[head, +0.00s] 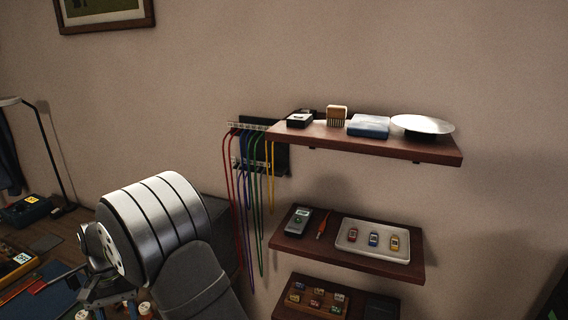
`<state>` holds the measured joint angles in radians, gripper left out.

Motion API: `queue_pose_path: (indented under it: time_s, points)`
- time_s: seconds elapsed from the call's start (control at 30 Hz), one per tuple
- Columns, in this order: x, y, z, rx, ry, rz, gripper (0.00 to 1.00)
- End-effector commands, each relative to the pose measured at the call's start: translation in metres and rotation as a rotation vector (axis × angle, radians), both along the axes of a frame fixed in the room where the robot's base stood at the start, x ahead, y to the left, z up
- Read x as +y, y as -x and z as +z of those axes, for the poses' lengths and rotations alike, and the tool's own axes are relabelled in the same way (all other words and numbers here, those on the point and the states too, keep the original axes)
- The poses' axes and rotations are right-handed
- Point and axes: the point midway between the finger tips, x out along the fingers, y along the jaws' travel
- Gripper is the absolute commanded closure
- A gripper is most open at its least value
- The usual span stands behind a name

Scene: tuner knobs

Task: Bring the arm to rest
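My arm fills the lower left of the head view, with a large silver banded wrist section. My gripper (108,300) sits below and left of that section, over the workbench, partly cut by the bottom edge. Its fingertips are not clear, so I cannot tell whether it is open or holds anything. Small pale round pieces (145,308) lie close beside it. A blue mat (50,305) lies on the bench to its left.
Wall shelves (440,152) with small devices, a white tray (352,252) and a rack of coloured cables (250,170) stand right of my arm. A lamp (45,150), a dark blue case (28,210) and a wooden box (12,262) are at left.

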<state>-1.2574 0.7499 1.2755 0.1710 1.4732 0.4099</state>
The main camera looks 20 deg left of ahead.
Motion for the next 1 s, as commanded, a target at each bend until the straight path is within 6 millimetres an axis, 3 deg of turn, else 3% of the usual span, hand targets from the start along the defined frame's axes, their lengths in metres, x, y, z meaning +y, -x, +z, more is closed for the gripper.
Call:
queue_pose_path:
  time_s: [0.2, 0.53, 1.0]
  points:
    - [0.013, -0.012, 0.042, -0.002, -0.004, 0.000, 0.52]
    - [0.028, -0.028, 0.095, -0.002, -0.002, 0.001, 0.52]
    - [0.003, -0.004, 0.014, 0.001, 0.004, 0.001, 0.52]
